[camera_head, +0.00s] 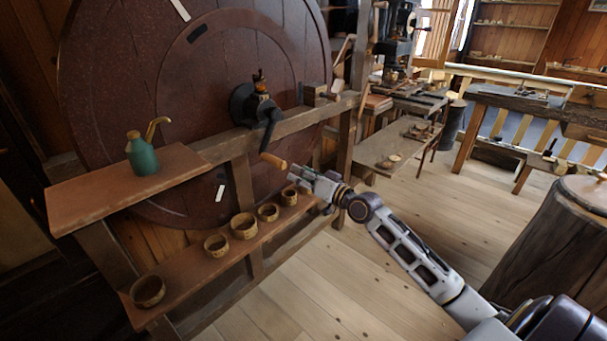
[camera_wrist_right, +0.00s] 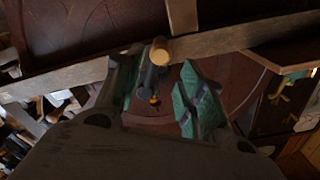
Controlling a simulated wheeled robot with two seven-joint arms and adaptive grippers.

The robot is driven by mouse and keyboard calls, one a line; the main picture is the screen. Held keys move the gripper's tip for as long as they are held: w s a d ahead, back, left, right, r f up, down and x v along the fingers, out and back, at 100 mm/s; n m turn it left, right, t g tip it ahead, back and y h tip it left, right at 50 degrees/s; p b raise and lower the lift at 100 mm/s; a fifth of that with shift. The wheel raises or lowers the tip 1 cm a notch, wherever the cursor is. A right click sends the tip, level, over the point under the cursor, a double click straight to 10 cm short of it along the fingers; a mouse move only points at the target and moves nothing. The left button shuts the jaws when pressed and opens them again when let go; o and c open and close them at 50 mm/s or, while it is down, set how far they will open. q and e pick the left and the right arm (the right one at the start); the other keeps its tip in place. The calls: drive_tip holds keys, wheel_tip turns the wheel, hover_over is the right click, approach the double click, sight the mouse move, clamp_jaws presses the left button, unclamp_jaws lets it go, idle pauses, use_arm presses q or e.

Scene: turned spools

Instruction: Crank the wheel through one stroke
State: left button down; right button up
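The big dark red wheel (camera_head: 120,90) stands upright at the left in the head view. At its hub is a black crank (camera_head: 268,125) whose arm hangs down to a short wooden handle (camera_head: 273,160). My right gripper (camera_head: 298,175) is just right of and below the handle, pointing at it. In the right wrist view, its two greenish fingers (camera_wrist_right: 163,75) are spread apart. The handle's round end (camera_wrist_right: 160,50) shows in the gap near the fingertips, and I see no grip on it. My left gripper is not in view.
A wooden rail (camera_head: 300,120) runs across the wheel's front. A shelf (camera_head: 95,195) holds a green oil can (camera_head: 142,155). A lower shelf (camera_head: 190,270) carries several small wooden cups (camera_head: 244,226), some close below my right gripper.

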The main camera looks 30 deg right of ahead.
drive_tip(key=shift+a, duration=0.1)
drive_tip(key=shift+w, duration=0.25)
idle(0.3)
